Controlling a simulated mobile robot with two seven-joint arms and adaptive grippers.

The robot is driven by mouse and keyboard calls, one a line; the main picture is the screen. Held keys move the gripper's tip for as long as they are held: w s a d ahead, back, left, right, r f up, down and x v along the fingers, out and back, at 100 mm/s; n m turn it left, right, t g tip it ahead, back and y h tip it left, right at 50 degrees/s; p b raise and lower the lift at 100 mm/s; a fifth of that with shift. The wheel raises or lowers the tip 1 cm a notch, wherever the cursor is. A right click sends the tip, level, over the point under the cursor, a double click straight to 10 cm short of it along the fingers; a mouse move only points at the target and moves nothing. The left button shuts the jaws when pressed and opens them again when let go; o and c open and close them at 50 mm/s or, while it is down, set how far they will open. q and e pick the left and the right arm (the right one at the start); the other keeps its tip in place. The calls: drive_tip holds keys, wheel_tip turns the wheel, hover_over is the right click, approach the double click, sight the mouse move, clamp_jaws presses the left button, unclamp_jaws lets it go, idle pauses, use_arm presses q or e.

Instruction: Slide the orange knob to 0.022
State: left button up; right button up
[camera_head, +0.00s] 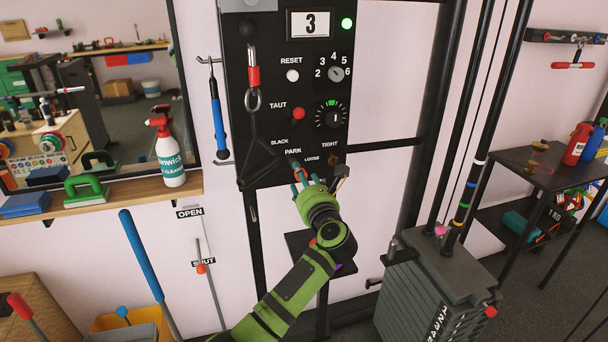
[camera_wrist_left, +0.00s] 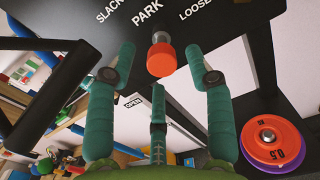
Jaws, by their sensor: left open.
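An orange-red knob (camera_wrist_left: 160,60) on a short stem shows under the word PARK on the black panel in the left wrist view. In the head view that spot is mostly covered by my fingers. My left gripper (camera_head: 304,173) is open, its teal fingers spread just below PARK and pointing at the panel (camera_head: 262,135). In the wrist view the knob appears between the two upper fingertips, with gaps to both sides; I cannot tell its depth between them. Another orange knob (camera_head: 201,268) is on a thin rod between the OPEN and SHUT labels. My right gripper is not in view.
Above the gripper are a red TAUT/SLACK knob (camera_head: 298,114), a dial (camera_head: 331,115) and a hanging red-handled clip (camera_head: 253,77). A weight stack (camera_head: 430,285) stands right. An orange 0.5 disc (camera_wrist_left: 268,134) is at lower right. A shelf (camera_head: 110,203) is left.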

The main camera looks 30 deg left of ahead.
use_arm(q)
drive_tip(key=shift+x, duration=1.2)
drive_tip(key=shift+w, duration=0.1)
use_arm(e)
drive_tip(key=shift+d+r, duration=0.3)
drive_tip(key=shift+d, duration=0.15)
use_arm(q)
clamp_jaws()
drive_tip(key=shift+w+a+f+b, duration=0.1)
drive_tip(key=shift+w+a+b, duration=0.35)
drive_tip(key=shift+a, duration=0.05)
drive_tip(key=shift+w+a+b, duration=0.3)
drive_tip(key=shift+w+a, duration=0.05)
drive_tip(key=shift+a, duration=0.05)
drive_tip(key=shift+r, duration=0.3)
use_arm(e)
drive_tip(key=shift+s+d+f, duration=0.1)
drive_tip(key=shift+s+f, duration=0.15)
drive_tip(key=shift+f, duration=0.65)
